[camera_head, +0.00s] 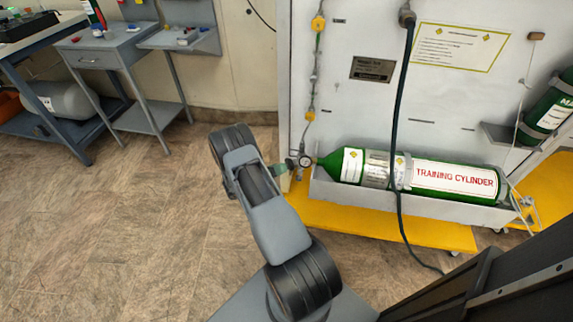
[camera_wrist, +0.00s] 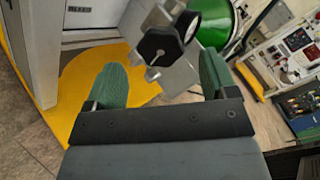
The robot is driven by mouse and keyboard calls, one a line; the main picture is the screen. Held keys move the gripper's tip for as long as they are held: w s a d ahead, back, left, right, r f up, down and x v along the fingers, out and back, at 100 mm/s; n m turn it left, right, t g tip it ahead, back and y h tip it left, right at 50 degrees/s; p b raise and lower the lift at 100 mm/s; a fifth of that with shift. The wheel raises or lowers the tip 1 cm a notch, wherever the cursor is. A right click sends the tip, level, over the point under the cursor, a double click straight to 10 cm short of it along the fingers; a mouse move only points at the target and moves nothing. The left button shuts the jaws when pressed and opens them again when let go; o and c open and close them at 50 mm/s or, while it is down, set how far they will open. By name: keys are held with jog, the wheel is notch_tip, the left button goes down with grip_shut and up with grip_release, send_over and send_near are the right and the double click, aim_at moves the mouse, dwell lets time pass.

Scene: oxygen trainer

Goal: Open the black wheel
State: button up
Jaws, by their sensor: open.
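The black wheel (camera_wrist: 158,46) is a dark, many-sided knob in the upper middle of the wrist view, on a metal valve body. My gripper (camera_wrist: 163,76) is open, with its two green fingers apart, one to each side below the wheel. The wheel lies just beyond the fingertips, and I see no contact. In the head view my gripper (camera_head: 284,167) is close to the valve end of the green training cylinder (camera_head: 455,178). There the arm and gripper make the wheel hard to make out. A round gauge (camera_head: 305,161) sits beside the valve.
The cylinder lies in a grey cradle (camera_head: 400,203) on a white panel (camera_head: 345,110), above a yellow base (camera_head: 370,226). A dark hose (camera_head: 397,130) hangs in front of it. A second green cylinder (camera_head: 549,112) is at right. Floor at left is clear up to the workbenches (camera_head: 110,50).

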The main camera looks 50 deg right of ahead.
jog(key=v, duration=0.8)
jog(key=shift+a, duration=0.35)
jog(key=shift+w, duration=0.1)
jog(key=s+a+f+m+g+y, duration=0.2)
jog(key=s+f+m+y, duration=0.1)
jog(key=s+m+y, duration=0.15)
jog(key=s+a+r+m+y+p, duration=0.4)
jog(key=r+m, duration=0.3)
jog(key=m, duration=0.1)
jog(key=s+a+r+m+t+y+p, duration=0.2)
jog(key=a+r+p, duration=0.3)
jog(key=r, duration=0.9)
jog(key=s+a+r+m+t+y+p, duration=0.2)
jog(key=a+r+m+t+y+p, duration=0.2)
jog(key=r, duration=1.1)
jog(key=s+a+r+m+t+y+p, duration=0.2)
jog(key=r+p, duration=0.7)
jog(key=r, duration=0.6)
jog(key=a+m+t+y, duration=0.1)
jog(key=a+m+t, duration=0.1)
jog(key=a+m, duration=0.1)
jog(key=shift+s+a+r+t, duration=0.2)
jog(key=shift+a+t, duration=0.1)
jog(key=shift+a, duration=0.2)
jog(key=shift+w+f, duration=0.1)
jog(key=shift+c, duration=0.3)
